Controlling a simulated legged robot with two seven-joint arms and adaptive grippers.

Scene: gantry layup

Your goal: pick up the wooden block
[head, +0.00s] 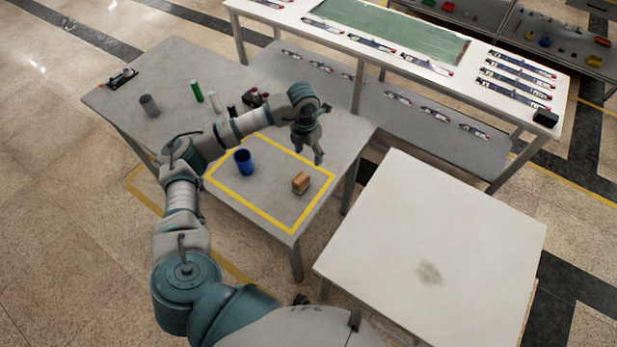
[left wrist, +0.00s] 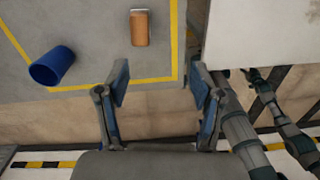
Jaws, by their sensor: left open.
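The wooden block (head: 301,183) is small and brown with a paler face. It lies on the grey table inside the yellow taped outline, and it shows near the top of the left wrist view (left wrist: 140,29). My left gripper (head: 308,148) is above the table, behind and above the block in the head view. Its two blue fingers (left wrist: 163,86) are spread wide with nothing between them, and the block is apart from them. I cannot make out my right gripper in either view.
A blue cup (head: 244,162) stands left of the block inside the yellow outline (head: 225,193); it also shows in the left wrist view (left wrist: 51,66). Several cylinders stand farther back on the grey table (head: 172,72). A white table (head: 430,235) stands to the right, with a gap between.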

